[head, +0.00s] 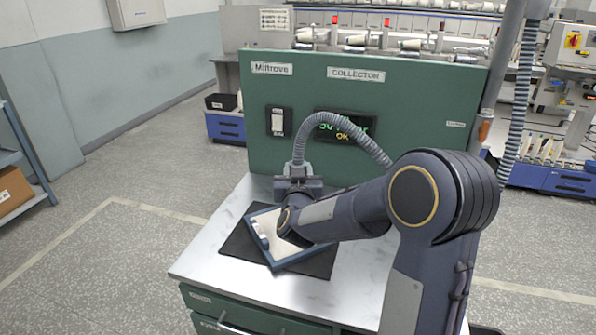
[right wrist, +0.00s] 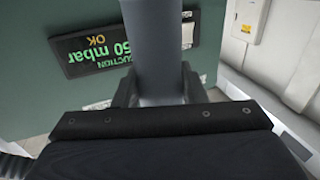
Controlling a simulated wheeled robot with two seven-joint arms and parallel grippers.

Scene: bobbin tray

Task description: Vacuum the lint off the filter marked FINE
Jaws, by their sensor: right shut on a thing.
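A blue-framed filter (head: 291,260) with a pale face lies on a dark mat (head: 318,263) on the bench top. A small whitish clump of lint (head: 262,240) shows near its left side. No FINE mark can be read on it. My right gripper (head: 298,184) is above the filter's far side, shut on the vacuum nozzle, whose grey tube (right wrist: 158,55) stands between the fingers in the right wrist view. A ribbed grey hose (head: 340,120) arches up from the nozzle and back to the right. My arm hides the nozzle tip and the filter's right part. My left gripper is not in view.
The green collector cabinet (head: 215,98) stands behind the bench. Its display (head: 346,127) reads OK; the right wrist view shows suction, 50 mbar, upside down. A switch (head: 278,121) is left of it. The bench top (head: 212,262) is bare around the mat.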

